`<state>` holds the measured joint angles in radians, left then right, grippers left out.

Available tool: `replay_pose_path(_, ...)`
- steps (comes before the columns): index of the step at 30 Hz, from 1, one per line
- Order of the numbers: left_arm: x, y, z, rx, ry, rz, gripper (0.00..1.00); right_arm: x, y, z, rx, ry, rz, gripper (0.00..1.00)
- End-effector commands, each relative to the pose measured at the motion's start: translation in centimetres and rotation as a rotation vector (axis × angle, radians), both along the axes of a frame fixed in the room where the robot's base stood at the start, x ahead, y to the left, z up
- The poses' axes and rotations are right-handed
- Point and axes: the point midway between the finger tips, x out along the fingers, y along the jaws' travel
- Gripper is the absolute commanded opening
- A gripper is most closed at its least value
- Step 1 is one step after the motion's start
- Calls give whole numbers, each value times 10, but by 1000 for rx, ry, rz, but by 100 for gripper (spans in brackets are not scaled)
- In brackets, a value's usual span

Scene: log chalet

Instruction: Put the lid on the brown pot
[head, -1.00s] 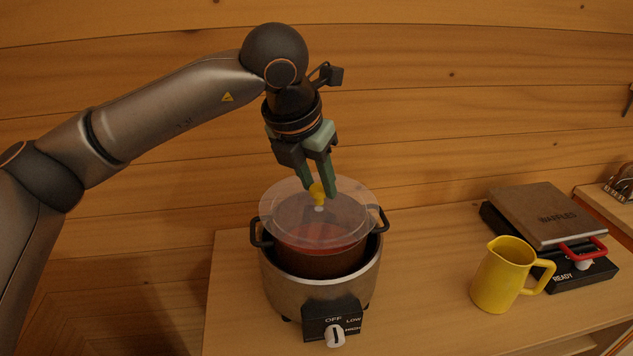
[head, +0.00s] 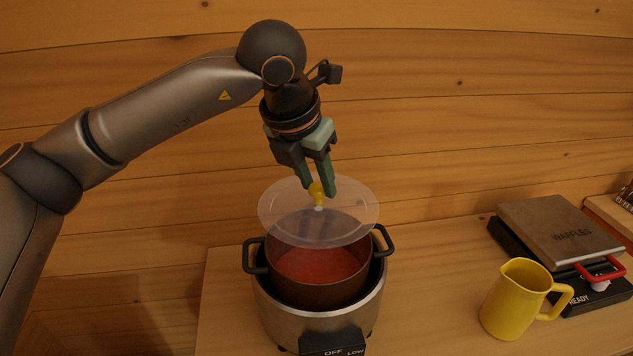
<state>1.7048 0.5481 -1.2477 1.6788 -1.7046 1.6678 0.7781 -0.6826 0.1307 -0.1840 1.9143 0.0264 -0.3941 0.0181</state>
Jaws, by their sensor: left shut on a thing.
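The clear round lid (head: 285,218) has a yellow knob (head: 317,192). My left gripper (head: 317,190) is shut on the knob and holds the lid, roughly level, above the pot. The brown pot (head: 312,292) has two black side handles and holds red contents. It sits in a silver cooker (head: 318,321) with a dark control box at the front. In the head view the lid overlaps the back part of the pot's opening, and the front of the opening shows uncovered. My right gripper is not in view.
A yellow jug (head: 510,302) stands on the wooden counter (head: 430,285) to the right. Behind it is a waffle maker (head: 560,232) with a red handle. A log wall rises close behind the counter. The counter between cooker and jug is clear.

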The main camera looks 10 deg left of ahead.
Motion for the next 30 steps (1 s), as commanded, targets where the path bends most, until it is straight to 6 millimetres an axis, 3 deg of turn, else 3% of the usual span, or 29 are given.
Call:
replay_pose_path(16, 0, 0, -61, -1, -4, 0, 0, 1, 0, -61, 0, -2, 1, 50)
replay_pose_path(30, 0, 0, -69, -2, -5, 0, 0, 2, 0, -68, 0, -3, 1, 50)
